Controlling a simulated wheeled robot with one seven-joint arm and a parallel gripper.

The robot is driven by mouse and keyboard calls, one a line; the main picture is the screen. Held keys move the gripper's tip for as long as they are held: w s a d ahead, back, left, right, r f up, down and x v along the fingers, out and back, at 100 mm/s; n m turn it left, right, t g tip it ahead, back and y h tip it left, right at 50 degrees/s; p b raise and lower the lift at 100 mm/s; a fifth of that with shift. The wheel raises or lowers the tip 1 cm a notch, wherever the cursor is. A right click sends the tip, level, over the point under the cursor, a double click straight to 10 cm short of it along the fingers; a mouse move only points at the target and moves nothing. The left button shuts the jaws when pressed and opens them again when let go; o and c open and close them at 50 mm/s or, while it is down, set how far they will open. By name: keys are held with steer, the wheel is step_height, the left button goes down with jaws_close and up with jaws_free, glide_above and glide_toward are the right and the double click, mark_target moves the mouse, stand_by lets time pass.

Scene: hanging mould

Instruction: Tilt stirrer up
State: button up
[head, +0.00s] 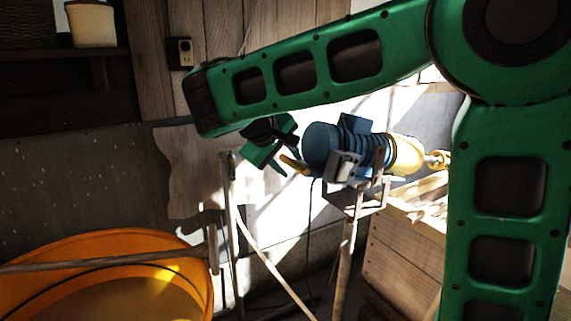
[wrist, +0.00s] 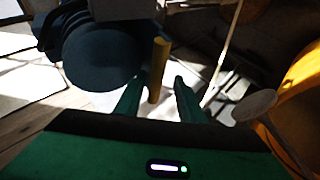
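The stirrer has a ribbed blue body (head: 344,148) and a yellow front part (head: 404,155). It lies roughly level in a metal stand. A yellow handle (head: 294,165) sticks out at its left end, towards my gripper (head: 285,147). In the wrist view, the blue body (wrist: 100,55) is at upper left, with the yellow handle (wrist: 158,55) beside it. My green fingers (wrist: 160,88) are apart, one on each side of the handle's end in the picture. I cannot tell whether either touches it. My arm hides nothing of the handle in the wrist view.
The metal stand (head: 348,238) holds the stirrer from below. An orange tub (head: 185,262) stands at lower left, with a wooden pole across it. A wooden crate (head: 397,250) stands at right. A thin pole (head: 270,262) leans near the stand. A plank wall is behind.

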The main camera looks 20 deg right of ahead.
steer(key=v, duration=1)
steer(key=shift+a+r, duration=0.2)
steer(key=shift+r, duration=0.05)
steer(key=shift+s, duration=0.1)
steer(key=shift+d, duration=0.1)
